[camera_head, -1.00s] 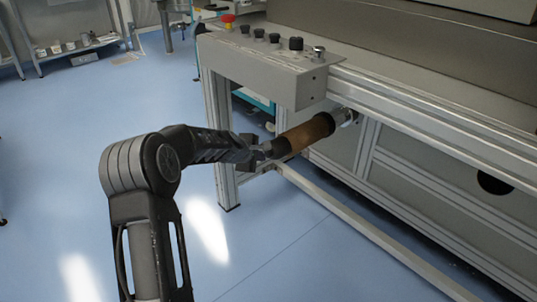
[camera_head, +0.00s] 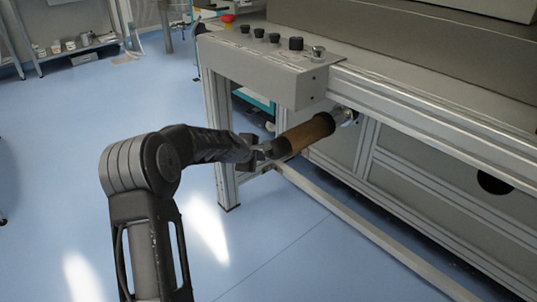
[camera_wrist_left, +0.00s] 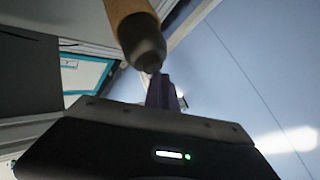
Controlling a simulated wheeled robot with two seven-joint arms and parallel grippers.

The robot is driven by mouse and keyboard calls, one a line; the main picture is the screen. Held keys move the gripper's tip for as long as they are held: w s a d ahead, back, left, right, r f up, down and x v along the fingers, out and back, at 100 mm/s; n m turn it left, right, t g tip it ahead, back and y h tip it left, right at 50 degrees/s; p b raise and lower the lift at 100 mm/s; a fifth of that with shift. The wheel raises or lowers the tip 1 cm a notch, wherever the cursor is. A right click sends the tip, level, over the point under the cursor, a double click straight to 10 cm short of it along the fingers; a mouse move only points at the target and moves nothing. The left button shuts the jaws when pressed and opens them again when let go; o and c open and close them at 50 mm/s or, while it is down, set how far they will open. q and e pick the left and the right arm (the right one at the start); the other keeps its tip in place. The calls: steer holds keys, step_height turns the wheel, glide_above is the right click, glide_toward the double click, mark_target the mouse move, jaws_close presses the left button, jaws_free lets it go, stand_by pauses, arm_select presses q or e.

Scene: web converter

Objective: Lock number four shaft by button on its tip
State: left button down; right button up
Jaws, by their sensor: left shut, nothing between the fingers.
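The shaft (camera_head: 306,134) carries a brown roll and sticks out of the machine frame below the control box. Its dark rounded tip shows in the left wrist view (camera_wrist_left: 143,45), with the brown roll behind it. My left gripper (camera_head: 262,151) is shut and empty, with its fingertips right at the shaft's tip. In the left wrist view the fingers (camera_wrist_left: 160,88) meet or nearly meet the tip; whether they press the button I cannot tell. The button itself is hidden or too small to make out. My right gripper is not in view.
A grey control box (camera_head: 262,65) with several black knobs and a red button (camera_head: 228,18) sits above the shaft. Aluminium frame rails (camera_head: 430,115) run to the right. Blue floor is clear at the left.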

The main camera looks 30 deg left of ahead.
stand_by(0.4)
arm_select(q)
steer(key=shift+w+d+p, duration=0.1)
steer(key=shift+w+p, duration=0.3)
steer(key=shift+w, duration=0.05)
stand_by(0.3)
steer(key=shift+s+b, duration=0.4)
steer(key=s+a+b, duration=0.2)
steer(key=s+b, duration=0.3)
steer(key=shift+s, duration=0.4)
